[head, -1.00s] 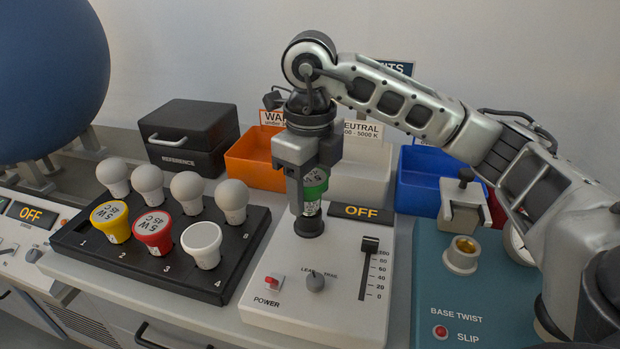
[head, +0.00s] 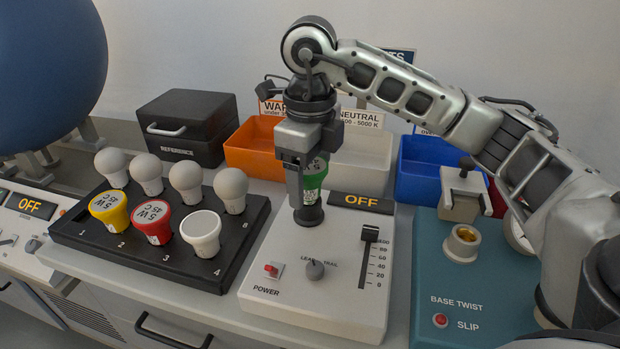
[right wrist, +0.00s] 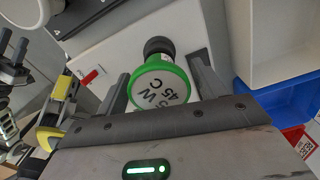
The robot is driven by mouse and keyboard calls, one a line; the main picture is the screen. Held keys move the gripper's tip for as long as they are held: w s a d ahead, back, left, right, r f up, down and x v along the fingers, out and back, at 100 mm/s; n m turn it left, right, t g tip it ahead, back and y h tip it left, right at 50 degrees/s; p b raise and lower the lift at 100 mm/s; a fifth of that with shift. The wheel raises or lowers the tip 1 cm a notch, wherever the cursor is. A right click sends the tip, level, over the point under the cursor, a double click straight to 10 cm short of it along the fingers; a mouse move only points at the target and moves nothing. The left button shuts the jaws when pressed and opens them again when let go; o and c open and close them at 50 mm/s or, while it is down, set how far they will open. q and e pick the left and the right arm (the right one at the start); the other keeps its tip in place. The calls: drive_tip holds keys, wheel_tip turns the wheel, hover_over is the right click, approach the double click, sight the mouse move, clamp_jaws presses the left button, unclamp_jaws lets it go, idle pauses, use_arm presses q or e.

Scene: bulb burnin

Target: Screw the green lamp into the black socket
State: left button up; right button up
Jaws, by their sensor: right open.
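The green lamp (head: 314,176) stands upright at the black socket (head: 308,215) on the white control box, its base end hidden in the socket. How deep it sits is hard to tell. My right gripper (head: 305,190) points down over it, with one finger in front of the lamp. In the right wrist view, the lamp's green-rimmed face (right wrist: 162,88) lies between the two spread fingers, with gaps at both sides. The socket (right wrist: 158,46) shows behind it. A dark pronged part at that view's left edge may be my left gripper (right wrist: 13,50).
The lamp rack (head: 150,250), with several bulbs and yellow, red and white lamps, stands left of the control box (head: 335,305). Orange (head: 250,150), white (head: 365,160) and blue (head: 425,170) bins stand behind. A teal base-twist station (head: 470,290) is at right.

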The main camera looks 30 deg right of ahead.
drive_tip(key=n+b, duration=0.1)
drive_tip(key=n, duration=0.4)
drive_tip(key=shift+w+f+n, duration=0.1)
drive_tip(key=shift+n, duration=0.3)
drive_tip(key=n+b, duration=0.1)
drive_tip(key=n, duration=0.4)
drive_tip(key=n+b, duration=0.1)
drive_tip(key=n, duration=0.4)
drive_tip(key=shift+w, duration=0.1)
drive_tip(key=n, duration=0.3)
